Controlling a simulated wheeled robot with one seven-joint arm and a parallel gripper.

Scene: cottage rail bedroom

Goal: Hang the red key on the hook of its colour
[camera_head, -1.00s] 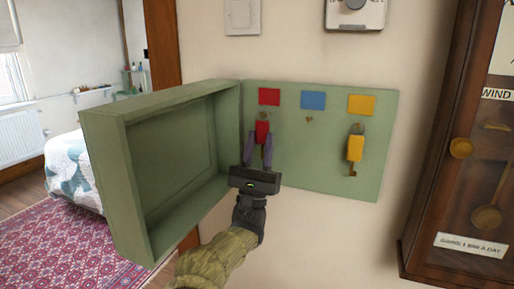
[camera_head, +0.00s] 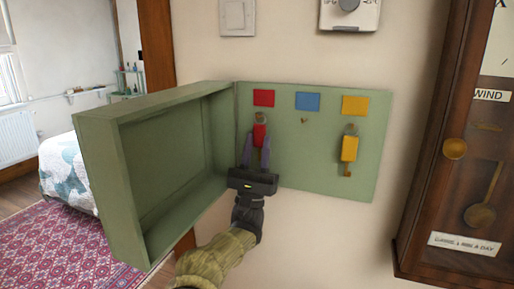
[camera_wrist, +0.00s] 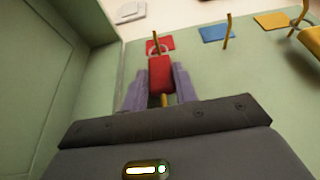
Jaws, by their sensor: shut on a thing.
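The red key (camera_head: 260,135) is upright, its red body between the fingers of my gripper (camera_head: 257,150), which is shut on it. In the wrist view the red key (camera_wrist: 160,75) has its ring at the top, over the red square (camera_wrist: 166,43). The brass hook (camera_wrist: 155,38) under that square overlaps the ring; I cannot tell whether the ring is around the hook or only in front of it. In the head view the red square (camera_head: 264,97) is just above the key. The key's lower part is mostly hidden by my gripper.
The green key board (camera_head: 320,165) has a bare hook (camera_head: 304,121) under the blue square (camera_head: 307,101). A yellow key (camera_head: 349,148) hangs under the yellow square (camera_head: 355,105). The open cabinet door (camera_head: 110,190) stands close on the left. A wall clock (camera_head: 440,200) is at the right.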

